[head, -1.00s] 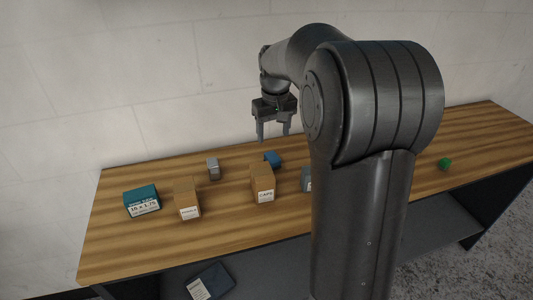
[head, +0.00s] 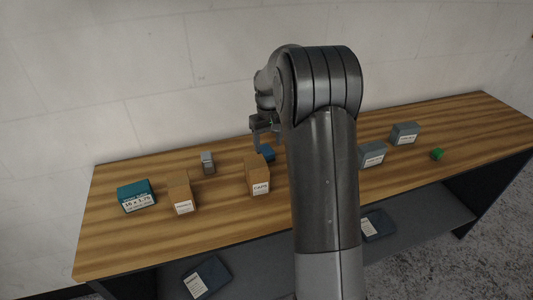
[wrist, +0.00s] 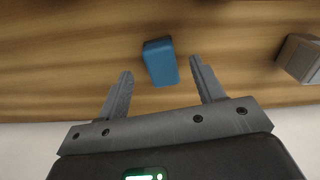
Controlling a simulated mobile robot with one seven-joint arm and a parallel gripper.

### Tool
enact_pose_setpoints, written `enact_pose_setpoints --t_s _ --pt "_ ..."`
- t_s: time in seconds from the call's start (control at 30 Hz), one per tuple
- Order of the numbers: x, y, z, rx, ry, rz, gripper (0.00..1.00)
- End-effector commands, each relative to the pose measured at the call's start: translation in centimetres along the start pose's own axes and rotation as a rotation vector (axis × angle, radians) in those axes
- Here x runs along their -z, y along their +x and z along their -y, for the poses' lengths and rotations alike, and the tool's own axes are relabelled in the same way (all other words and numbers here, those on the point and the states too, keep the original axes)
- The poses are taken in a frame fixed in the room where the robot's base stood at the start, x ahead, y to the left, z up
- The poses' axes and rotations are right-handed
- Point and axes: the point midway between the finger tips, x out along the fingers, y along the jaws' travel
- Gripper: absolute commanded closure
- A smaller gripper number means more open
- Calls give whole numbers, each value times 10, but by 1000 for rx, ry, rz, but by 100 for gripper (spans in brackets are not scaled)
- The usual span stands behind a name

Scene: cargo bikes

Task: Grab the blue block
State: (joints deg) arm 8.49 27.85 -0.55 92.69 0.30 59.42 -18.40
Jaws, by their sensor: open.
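The blue block (head: 267,152) lies on the wooden table behind the tall brown box, partly hidden in the head view by that box and my arm. In the wrist view the blue block (wrist: 160,61) shows whole, just beyond my fingertips and roughly in line with the gap between them. My gripper (wrist: 160,68) is open and empty, with one finger to each side of the gap. In the head view my gripper (head: 265,142) hangs over the back of the table close to the blue block, partly hidden by my arm.
The brown box (head: 257,175) stands in front of the blue block. A small grey block (head: 208,162), another brown box (head: 180,192) and a teal box (head: 136,195) are to the left. Grey boxes (head: 404,133) and a green block (head: 437,154) are to the right. A wall runs behind the table.

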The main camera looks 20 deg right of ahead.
Motion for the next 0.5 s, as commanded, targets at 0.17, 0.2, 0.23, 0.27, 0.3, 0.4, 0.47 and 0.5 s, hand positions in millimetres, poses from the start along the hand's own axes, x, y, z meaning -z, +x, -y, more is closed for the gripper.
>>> enact_pose_setpoints --t_s 0.17,0.2,0.23,0.27,0.3,0.4,0.47,0.5 --pt "7 26 0 1 0 3 38" --pt "6 33 0 2 0 5 38" --pt "6 37 0 1 0 4 38" --pt "6 40 0 1 0 3 38" --pt "6 43 0 1 0 2 38" --pt "7 46 0 0 0 1 38" --pt "7 45 0 0 0 0 38" --pt "7 45 0 0 0 0 38"
